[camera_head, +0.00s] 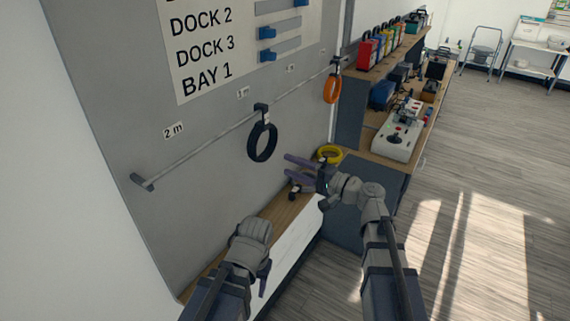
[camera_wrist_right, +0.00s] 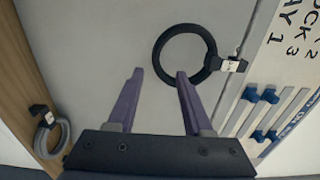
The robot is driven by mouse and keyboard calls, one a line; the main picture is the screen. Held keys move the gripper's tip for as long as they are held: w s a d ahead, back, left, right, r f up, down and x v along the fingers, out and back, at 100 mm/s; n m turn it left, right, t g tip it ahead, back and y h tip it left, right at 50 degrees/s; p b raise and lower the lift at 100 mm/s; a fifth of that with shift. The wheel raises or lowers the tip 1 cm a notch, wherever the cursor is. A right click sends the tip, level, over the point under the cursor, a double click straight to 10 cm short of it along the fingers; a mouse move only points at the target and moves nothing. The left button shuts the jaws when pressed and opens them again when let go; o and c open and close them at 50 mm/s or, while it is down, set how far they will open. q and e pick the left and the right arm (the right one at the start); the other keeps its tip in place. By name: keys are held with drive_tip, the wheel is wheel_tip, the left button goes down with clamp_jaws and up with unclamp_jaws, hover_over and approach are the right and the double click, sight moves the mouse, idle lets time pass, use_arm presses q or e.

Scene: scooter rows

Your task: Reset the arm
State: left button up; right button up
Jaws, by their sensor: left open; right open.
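My right gripper (camera_head: 287,166) is open, with purple fingers, over the wooden ledge below the wall panel. The right wrist view shows its spread fingers (camera_wrist_right: 159,74) with nothing held between them. My left gripper (camera_head: 264,278) is low in the head view, mostly hidden behind its own wrist. A black cable coil (camera_head: 262,142) hangs from a rail hook, left of and above the right gripper. In the wrist view this coil (camera_wrist_right: 157,44) appears beyond the fingertips, partly behind the right-hand one.
An orange coil (camera_head: 332,89) hangs farther along the rail (camera_head: 208,139). A yellow coil (camera_head: 330,153) lies just beyond the right gripper. A grey coil (camera_wrist_right: 63,133) shows by the wooden ledge (camera_wrist_right: 22,75). A workbench with a controller box (camera_head: 397,135) stands beyond; open floor lies right.

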drive_tip(key=s+a+f+n+g+h, duration=0.5)
drive_tip(key=s+a+f+n+g, duration=0.3)
drive_tip(key=s+f, duration=0.5)
drive_tip(key=s+d+f+n+g+h, duration=0.2)
drive_tip(key=s+d+f+n+h, duration=0.1)
drive_tip(key=s+d+f+h, duration=0.5)
drive_tip(key=s+f+h, duration=0.1)
drive_tip(key=h, duration=0.2)
drive_tip(key=shift+s+g, duration=0.15)
drive_tip(key=shift+g, duration=0.25)
